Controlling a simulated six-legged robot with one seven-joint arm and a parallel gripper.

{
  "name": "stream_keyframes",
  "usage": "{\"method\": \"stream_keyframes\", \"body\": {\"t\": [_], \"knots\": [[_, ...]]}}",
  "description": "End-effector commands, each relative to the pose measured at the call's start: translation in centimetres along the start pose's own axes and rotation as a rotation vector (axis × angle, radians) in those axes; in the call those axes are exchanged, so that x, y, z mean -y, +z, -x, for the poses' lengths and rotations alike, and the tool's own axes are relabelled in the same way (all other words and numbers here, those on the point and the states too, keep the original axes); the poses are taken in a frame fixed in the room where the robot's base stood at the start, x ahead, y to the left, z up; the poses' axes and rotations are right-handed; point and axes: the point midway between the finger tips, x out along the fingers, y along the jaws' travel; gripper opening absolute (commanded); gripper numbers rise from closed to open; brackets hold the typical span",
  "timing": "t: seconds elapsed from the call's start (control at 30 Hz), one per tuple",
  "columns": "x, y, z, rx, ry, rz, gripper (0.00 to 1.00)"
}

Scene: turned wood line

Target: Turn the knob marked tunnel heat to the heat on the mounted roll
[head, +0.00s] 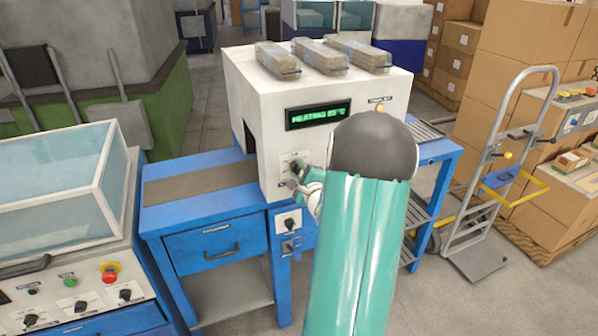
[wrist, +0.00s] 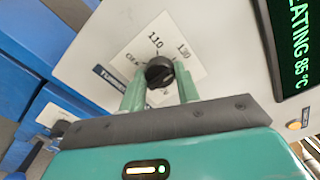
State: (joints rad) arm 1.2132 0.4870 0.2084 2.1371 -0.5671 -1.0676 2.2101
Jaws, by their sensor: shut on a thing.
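A black knob (wrist: 159,73) sits on a white dial plate (wrist: 150,42) on the front of the white tunnel machine (head: 258,110). Numbers 110 and 130 show on the plate, the rest is partly hidden. A dark blue label beside it seems to start with "Tunnel". My gripper (wrist: 160,82) is shut on the knob, one finger on each side. In the head view my gripper (head: 298,178) is at the dial, partly hidden by my arm. The green display (head: 317,115) reads HEATING 85 °C. I cannot make out the knob's pointer or a mounted roll.
Another black knob (head: 289,223) is on a lower white plate. Several wrapped packs (head: 322,55) lie on the machine. A blue bench (head: 205,205) carries the machine. A glass-lidded machine (head: 65,190) is at left; a hand truck (head: 500,170) and cartons (head: 535,60) are at right.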

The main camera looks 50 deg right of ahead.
Motion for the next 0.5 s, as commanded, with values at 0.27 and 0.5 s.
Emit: {"method": "stream_keyframes", "body": {"t": [0.27,0.5], "knots": [[-0.12,0.04,0.05,0.001,0.002,0.0,0.38],[-0.06,0.02,0.02,0.0,0.001,0.001,0.54]]}}
